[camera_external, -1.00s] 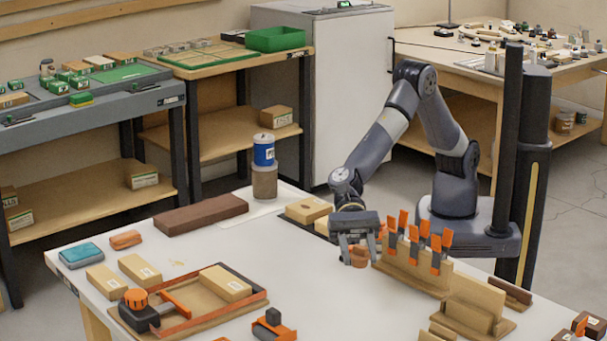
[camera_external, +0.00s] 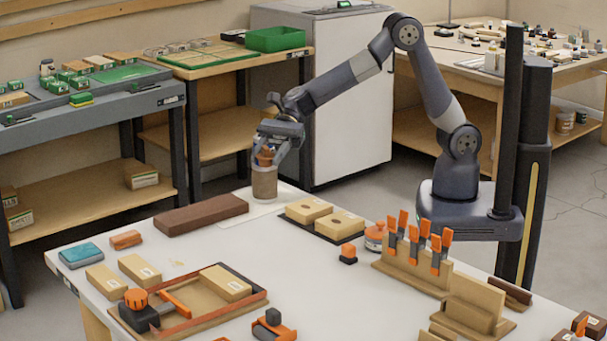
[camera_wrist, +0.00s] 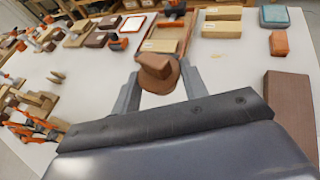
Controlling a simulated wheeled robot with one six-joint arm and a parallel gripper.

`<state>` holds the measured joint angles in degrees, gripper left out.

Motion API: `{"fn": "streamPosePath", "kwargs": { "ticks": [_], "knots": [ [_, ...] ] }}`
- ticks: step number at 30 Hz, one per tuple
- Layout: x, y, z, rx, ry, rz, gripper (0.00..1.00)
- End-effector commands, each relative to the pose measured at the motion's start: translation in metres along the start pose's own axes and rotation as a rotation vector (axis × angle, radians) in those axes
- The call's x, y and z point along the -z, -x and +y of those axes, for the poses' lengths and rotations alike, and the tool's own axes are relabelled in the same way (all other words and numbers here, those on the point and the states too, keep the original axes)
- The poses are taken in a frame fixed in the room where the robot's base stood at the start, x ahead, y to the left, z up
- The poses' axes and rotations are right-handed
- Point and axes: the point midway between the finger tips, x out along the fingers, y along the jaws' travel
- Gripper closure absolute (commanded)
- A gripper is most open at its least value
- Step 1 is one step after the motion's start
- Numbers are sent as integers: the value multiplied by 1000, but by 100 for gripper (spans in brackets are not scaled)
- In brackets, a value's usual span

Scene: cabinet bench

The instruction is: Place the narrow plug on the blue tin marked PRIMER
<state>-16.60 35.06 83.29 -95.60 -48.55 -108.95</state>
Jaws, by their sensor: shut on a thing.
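My gripper (camera_external: 268,155) is shut on a brown, stepped plug (camera_wrist: 158,70), which shows between its fingers in the wrist view. In the external view the plug and fingers appear just above the grey-brown cylinder (camera_external: 264,183) at the back of the white table. The blue tin, seen earlier on top of that cylinder, is now hidden behind my gripper. No blue tin shows in the wrist view. I cannot tell whether the plug touches anything below it.
A dark brown block (camera_external: 201,214) lies left of the cylinder. Two light blocks with holes (camera_external: 308,210) stand to its right. An orange-topped tin (camera_external: 375,236) and a rack with orange clamps (camera_external: 412,265) are farther right. The table middle is mostly clear.

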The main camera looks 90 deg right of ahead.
Motion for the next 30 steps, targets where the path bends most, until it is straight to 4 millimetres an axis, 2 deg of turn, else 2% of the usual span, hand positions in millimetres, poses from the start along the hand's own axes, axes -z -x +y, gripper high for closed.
{"fn": "streamPosePath", "kwargs": {
  "ticks": [1,6,12,15,18,21,30],
  "knots": [
    [-4,28,-20,46,-17,-1,80],
    [0,106,-68,176,-71,0,80],
    [7,192,-104,311,-126,2,80],
    [11,222,-113,358,-147,4,80],
    [14,242,-118,389,-159,4,80],
    [18,251,-120,405,-168,5,80],
    [66,235,-121,409,-174,6,80]
  ]
}}
